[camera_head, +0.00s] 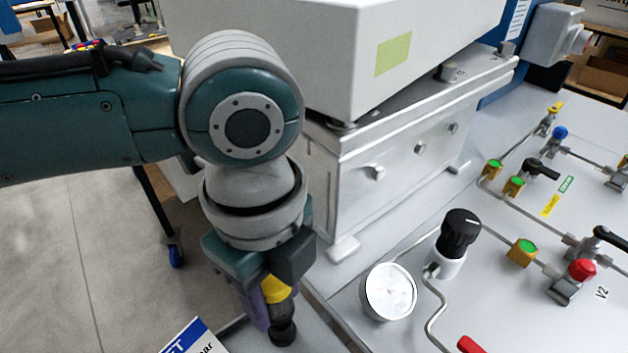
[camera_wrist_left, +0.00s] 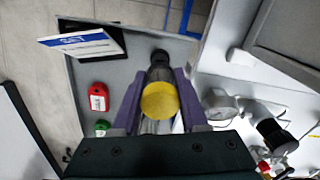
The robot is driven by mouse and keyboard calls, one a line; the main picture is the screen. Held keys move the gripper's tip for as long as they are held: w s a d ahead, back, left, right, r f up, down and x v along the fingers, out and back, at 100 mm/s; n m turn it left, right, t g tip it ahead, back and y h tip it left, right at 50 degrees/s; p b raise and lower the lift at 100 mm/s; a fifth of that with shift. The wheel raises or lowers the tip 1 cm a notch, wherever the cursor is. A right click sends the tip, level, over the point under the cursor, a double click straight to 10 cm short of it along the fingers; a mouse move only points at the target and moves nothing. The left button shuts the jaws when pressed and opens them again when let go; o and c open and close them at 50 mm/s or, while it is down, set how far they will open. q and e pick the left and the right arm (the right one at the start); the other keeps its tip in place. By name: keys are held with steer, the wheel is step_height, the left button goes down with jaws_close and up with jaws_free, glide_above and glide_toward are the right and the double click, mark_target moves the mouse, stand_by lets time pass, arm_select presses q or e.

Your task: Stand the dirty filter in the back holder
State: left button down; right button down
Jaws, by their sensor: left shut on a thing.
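The filter, with a yellow end (camera_head: 275,289) and a dark body with a black tip, is gripped in my left gripper (camera_head: 268,305). In the head view it points downward near the bottom edge, left of the gauge. In the left wrist view the yellow end of the filter (camera_wrist_left: 160,100) faces the camera, between the two purple fingers of my left gripper (camera_wrist_left: 160,95); its black tip shows beyond. Whether the tip touches anything I cannot tell. I cannot make out the back holder in either view. My right gripper is not in view.
A large white machine (camera_head: 385,180) stands close to the arm. A round gauge (camera_head: 388,291) and a black-knobbed valve (camera_head: 459,235) lie to the right. A sign (camera_wrist_left: 85,40) stands on the grey surface, with red (camera_wrist_left: 98,97) and green (camera_wrist_left: 102,128) items left of the gripper.

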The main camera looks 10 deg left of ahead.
arm_select(q)
steer(key=shift+f, duration=0.25)
stand_by(0.3)
steer(key=shift+f, duration=0.3)
steer(key=shift+f, duration=0.45)
stand_by(0.5)
stand_by(0.4)
steer(key=shift+c, duration=1.8)
jaws_free()
steer(key=shift+r, duration=0.1)
